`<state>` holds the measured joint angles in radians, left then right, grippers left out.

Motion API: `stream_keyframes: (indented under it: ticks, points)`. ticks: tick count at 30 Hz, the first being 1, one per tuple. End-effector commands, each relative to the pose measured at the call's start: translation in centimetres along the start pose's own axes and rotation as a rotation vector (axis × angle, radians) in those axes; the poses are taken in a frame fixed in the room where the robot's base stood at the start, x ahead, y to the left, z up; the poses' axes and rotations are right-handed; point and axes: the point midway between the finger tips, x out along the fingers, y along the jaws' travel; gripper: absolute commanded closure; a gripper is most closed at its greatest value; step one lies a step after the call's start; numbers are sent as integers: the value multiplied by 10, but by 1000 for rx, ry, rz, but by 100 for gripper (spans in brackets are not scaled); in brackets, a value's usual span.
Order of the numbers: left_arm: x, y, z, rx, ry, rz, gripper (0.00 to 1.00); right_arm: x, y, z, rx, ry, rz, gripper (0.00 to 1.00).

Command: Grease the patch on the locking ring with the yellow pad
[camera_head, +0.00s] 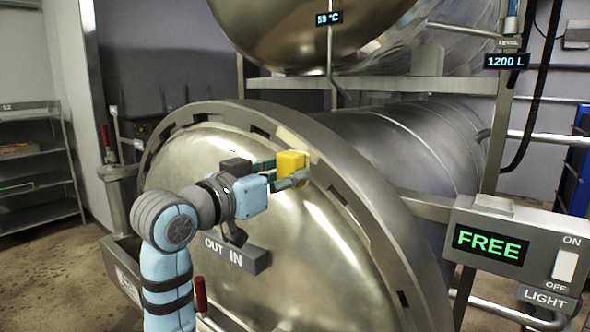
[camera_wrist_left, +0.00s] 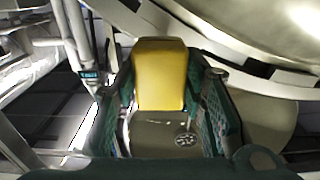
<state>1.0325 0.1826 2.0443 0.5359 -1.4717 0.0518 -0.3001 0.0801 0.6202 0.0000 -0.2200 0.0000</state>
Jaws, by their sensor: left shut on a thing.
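The yellow pad (camera_head: 291,163) is held between the fingers of my left gripper (camera_head: 283,172), which is shut on it. In the left wrist view the yellow pad (camera_wrist_left: 160,73) stands between the two green-lined fingers of my left gripper (camera_wrist_left: 164,105). The grey locking ring (camera_head: 345,172) runs around the domed door. The pad is at the ring's upper inner edge in the head view; I cannot tell whether it touches. A paler stretch of the ring shows beside the pad, but I cannot make out the patch clearly. The ring (camera_wrist_left: 245,62) also shows at right in the wrist view. My right gripper is not in view.
The shiny domed door (camera_head: 200,160) lies behind my left arm, with an OUT/IN block (camera_head: 250,259) low on it. A FREE display panel (camera_head: 490,245) with a light switch stands at right. A red-handled lever (camera_head: 201,295) rises near my arm. Shelves (camera_head: 35,165) stand at far left.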

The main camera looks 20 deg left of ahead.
Motion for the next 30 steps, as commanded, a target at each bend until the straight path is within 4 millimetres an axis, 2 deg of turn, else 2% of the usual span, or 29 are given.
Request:
stream_keyframes:
  ticks: [8,17,30]
  points:
    - [-2,0,0,0,0,0,85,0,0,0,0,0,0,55]
    - [-30,0,0,0,1,0,85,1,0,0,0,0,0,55]
    - [-30,0,0,-1,0,1,85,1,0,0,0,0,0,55]
